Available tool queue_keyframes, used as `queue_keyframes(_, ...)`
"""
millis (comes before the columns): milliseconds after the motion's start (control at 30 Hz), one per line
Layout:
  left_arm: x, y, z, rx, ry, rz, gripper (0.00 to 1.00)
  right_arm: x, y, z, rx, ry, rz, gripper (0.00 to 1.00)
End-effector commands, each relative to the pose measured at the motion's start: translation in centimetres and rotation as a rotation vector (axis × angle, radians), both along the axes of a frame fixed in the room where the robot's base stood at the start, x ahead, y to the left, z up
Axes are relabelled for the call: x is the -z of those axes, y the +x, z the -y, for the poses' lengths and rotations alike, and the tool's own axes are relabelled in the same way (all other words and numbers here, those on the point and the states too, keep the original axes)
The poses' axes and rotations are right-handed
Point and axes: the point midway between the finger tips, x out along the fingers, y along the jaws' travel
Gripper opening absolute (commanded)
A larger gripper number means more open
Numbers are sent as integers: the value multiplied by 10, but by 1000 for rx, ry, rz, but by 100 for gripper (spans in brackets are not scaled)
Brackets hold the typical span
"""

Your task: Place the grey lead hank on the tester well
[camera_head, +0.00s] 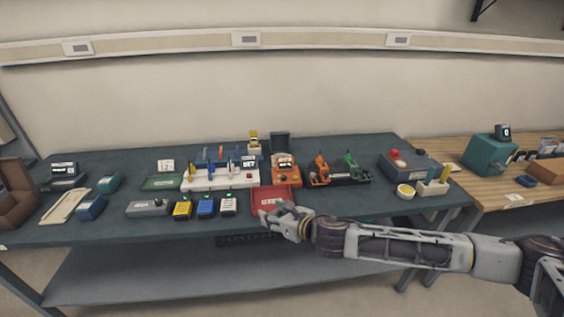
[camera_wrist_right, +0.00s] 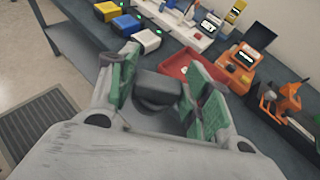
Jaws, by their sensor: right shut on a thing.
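My right gripper (camera_head: 275,217) is near the front edge of the bench, just in front of the red tray (camera_head: 272,198). In the right wrist view, my right gripper (camera_wrist_right: 160,88) has its green-padded fingers on either side of a dark grey block-like thing (camera_wrist_right: 158,84). This looks like the grey lead hank, held between the fingers; in the head view it cannot be made out. An orange device with a lit display (camera_head: 284,170) stands behind the red tray; I cannot tell for sure which part is the tester well. My left gripper is not in view.
Yellow (camera_head: 182,209), blue (camera_head: 206,206) and white (camera_head: 228,204) boxes stand left of the gripper. A white strip with upright items (camera_head: 212,180) lies behind them. An orange-and-green tool stand (camera_head: 340,175) is to the right. The bench's front right is mostly clear.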

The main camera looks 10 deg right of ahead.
Motion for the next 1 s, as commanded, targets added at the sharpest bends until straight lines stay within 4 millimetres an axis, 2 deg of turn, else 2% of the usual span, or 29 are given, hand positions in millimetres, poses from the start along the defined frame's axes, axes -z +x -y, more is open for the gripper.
queue_keyframes(1000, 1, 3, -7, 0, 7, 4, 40, -24, 18, -6, -145, -2, 4, 23)
